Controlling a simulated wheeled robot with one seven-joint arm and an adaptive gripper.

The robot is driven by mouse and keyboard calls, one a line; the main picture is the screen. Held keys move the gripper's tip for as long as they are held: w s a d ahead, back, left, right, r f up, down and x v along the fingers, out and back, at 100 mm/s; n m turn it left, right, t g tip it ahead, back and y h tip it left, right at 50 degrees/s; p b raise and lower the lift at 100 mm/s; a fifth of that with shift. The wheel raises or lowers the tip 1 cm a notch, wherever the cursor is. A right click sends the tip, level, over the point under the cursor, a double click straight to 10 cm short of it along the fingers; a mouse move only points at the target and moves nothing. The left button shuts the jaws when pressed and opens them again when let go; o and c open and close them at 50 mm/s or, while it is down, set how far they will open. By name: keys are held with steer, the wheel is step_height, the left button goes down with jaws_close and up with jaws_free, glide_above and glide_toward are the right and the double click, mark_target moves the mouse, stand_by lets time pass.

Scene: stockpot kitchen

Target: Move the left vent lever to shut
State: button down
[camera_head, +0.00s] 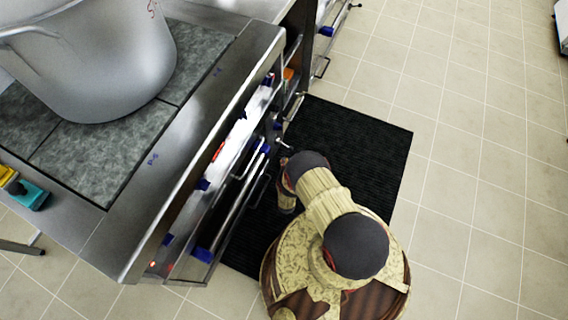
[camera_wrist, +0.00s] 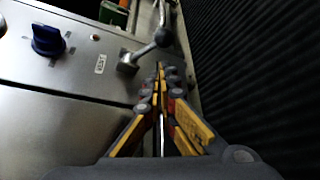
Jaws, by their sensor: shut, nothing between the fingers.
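A metal vent lever (camera_wrist: 146,50) with a dark ball knob on its end stands out from the steel front panel in the wrist view. Its mount is just right of a small white label (camera_wrist: 100,64). The lever slants up and to the right. My gripper (camera_wrist: 160,70), with yellow and red fingers, is shut and empty. Its tips are just below the ball knob in the picture; I cannot tell whether they touch it. In the head view a small lever (camera_head: 284,146) shows on the stove front beside my arm, and my fingers are hidden there.
A blue knob (camera_wrist: 47,40) sits on the panel left of the label. A large stockpot (camera_head: 100,60) stands on the stove top. Bar handles (camera_head: 240,205) stick out along the stove front. A black mat (camera_head: 365,140) lies on the tiled floor, which is open to the right.

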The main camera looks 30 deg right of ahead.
steer(key=b+x, duration=0.2)
steer(key=x, duration=0.5)
steer(key=shift+s, duration=0.15)
